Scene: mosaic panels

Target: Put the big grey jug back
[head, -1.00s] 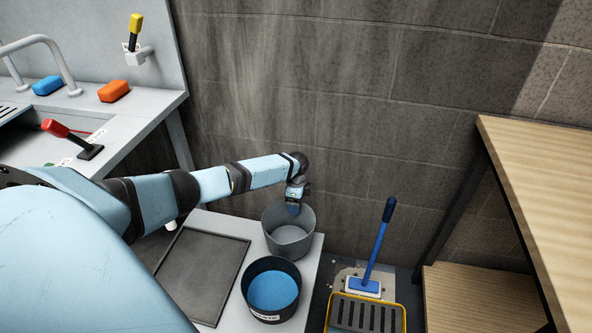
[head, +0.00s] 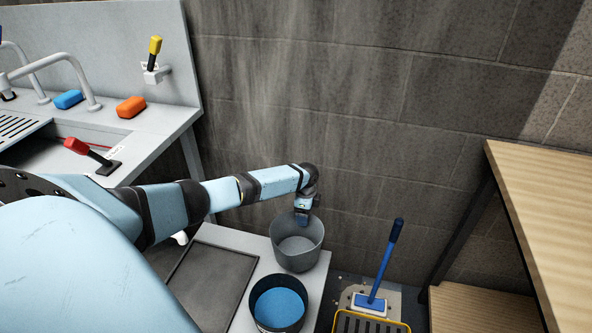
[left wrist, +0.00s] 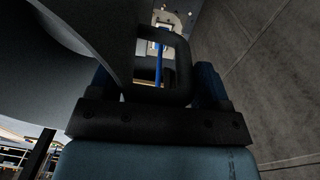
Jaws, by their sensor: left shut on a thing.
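The big grey jug (head: 296,254) is upright at the back right corner of a low pale table (head: 240,240). It looks open-topped and empty. My left gripper (head: 303,218) is at its far rim. In the left wrist view the jug's grey wall (left wrist: 50,95) fills the left side, and its dark loop handle (left wrist: 183,65) lies between the blue fingers of my left gripper (left wrist: 155,88), which is shut on it. I cannot tell whether the jug's base touches the table. My right gripper is not in view.
A dark bucket of blue contents (head: 278,306) stands just in front of the jug. A dark flat tray (head: 213,285) lies to its left. The wall (head: 400,130) is close behind.

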